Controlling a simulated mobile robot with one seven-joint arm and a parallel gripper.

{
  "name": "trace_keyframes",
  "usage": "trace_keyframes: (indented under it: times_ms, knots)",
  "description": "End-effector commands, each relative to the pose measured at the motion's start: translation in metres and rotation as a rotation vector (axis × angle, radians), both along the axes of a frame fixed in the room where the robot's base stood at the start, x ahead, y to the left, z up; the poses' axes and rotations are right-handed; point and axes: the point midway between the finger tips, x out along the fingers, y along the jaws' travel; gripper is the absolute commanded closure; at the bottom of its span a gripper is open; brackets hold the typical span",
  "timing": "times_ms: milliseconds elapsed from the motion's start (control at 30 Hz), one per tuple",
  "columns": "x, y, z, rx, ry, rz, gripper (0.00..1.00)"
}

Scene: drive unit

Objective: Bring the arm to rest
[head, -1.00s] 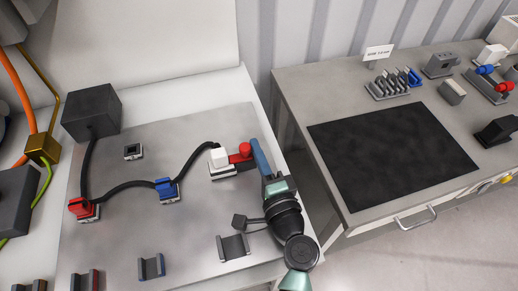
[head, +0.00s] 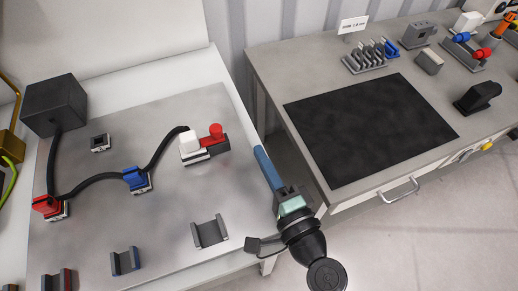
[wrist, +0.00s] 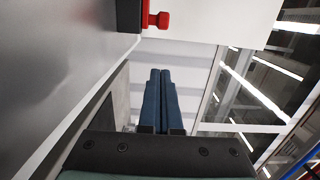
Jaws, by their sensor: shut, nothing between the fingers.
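My gripper (head: 262,156) shows at the right edge of the left workbench in the head view, its blue fingers together. In the wrist view the fingers (wrist: 158,78) are pressed side by side with nothing between them. The gripper is apart from the white and red block (head: 204,147), which sits on the grey plate (head: 100,215) to its left. In the wrist view a red knob (wrist: 158,20) on a dark block is above the fingertips. My forearm hangs over the gap between the two benches.
A black cable links a dark box (head: 54,104), a red connector (head: 48,207) and a blue connector (head: 136,179). Empty grey holders (head: 209,233) stand near the plate's front. The right bench carries a black mat (head: 370,130), a slotted rack (head: 366,58) and several fixtures at the back.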

Motion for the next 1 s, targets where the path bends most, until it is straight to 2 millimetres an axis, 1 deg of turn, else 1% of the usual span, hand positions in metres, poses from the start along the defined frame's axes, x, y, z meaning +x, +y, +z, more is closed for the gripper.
trace_keyframes:
  times_ms: [467,533,567,667,767,800,867,900,967,1000]
  knots:
    - [0.0,0.0,0.0,-0.001,0.0,-0.001,1.0]
    - [0.005,0.001,0.008,-0.027,-0.014,0.001,1.0]
    - [0.008,0.002,0.015,-0.05,-0.027,0.003,1.0]
    - [0.027,0.007,0.054,-0.194,-0.098,0.006,1.0]
    - [0.051,0.015,0.12,-0.421,-0.22,-0.017,1.0]
    - [0.06,0.018,0.151,-0.518,-0.276,-0.039,1.0]
    - [0.068,0.021,0.196,-0.656,-0.359,-0.084,1.0]
    - [0.072,0.024,0.227,-0.74,-0.415,-0.12,1.0]
    - [0.073,0.027,0.273,-0.858,-0.495,-0.184,1.0]
    - [0.072,0.028,0.303,-0.929,-0.546,-0.233,1.0]
